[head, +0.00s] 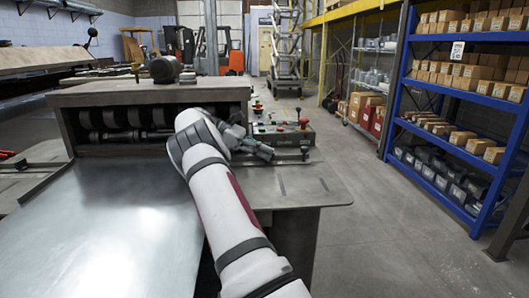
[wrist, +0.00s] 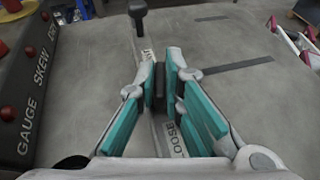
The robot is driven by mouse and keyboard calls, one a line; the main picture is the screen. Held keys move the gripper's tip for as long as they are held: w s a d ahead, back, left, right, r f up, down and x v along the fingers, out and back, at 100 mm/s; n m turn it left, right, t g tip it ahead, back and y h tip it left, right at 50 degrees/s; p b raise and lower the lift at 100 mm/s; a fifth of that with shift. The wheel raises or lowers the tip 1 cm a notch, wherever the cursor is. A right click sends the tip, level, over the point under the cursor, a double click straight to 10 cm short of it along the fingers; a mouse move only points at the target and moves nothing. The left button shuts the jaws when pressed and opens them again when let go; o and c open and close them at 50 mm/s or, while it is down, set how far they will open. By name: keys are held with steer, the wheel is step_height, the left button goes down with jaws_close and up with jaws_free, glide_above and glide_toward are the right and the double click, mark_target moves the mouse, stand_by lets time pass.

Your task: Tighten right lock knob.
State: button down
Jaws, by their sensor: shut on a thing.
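My gripper (wrist: 161,72) is closed, its teal-padded fingers on either side of a narrow dark piece, which I take to be the right lock knob (wrist: 160,88). Most of the knob is hidden by the fingers. A strip with the word LOOSE (wrist: 176,138) lies below it, and another pale label (wrist: 148,55), too small to read, lies just beyond. In the head view my gripper (head: 267,152) is low over the metal table, just in front of the control box. The knob cannot be made out there.
The control box (head: 283,133) with red buttons stands beside my gripper; its side reads GAUGE and SKEW (wrist: 32,98). A black-topped handle (wrist: 138,10) rises beyond the fingertips. The roller machine (head: 150,95) and sheet metal (head: 110,235) are left. Blue shelving (head: 400,75) stands right.

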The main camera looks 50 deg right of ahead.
steer(key=c, duration=1.7)
jaws_free()
steer(key=shift+w+a+f, duration=0.1)
steer(key=shift+f, duration=0.3)
steer(key=shift+r+n+p, duration=0.25)
steer(key=shift+n+p, duration=0.05)
steer(key=shift+p, duration=0.1)
steer(key=shift+h+p, duration=0.3)
steer(key=shift+h, duration=0.1)
steer(key=n+t+h+p, duration=0.1)
steer(key=p, duration=0.1)
steer(key=n+h+p, duration=0.1)
steer(key=shift+s+a+r+t+p, duration=0.1)
steer(key=shift+s+r+t+p, duration=0.1)
steer(key=shift+t+p, duration=0.2)
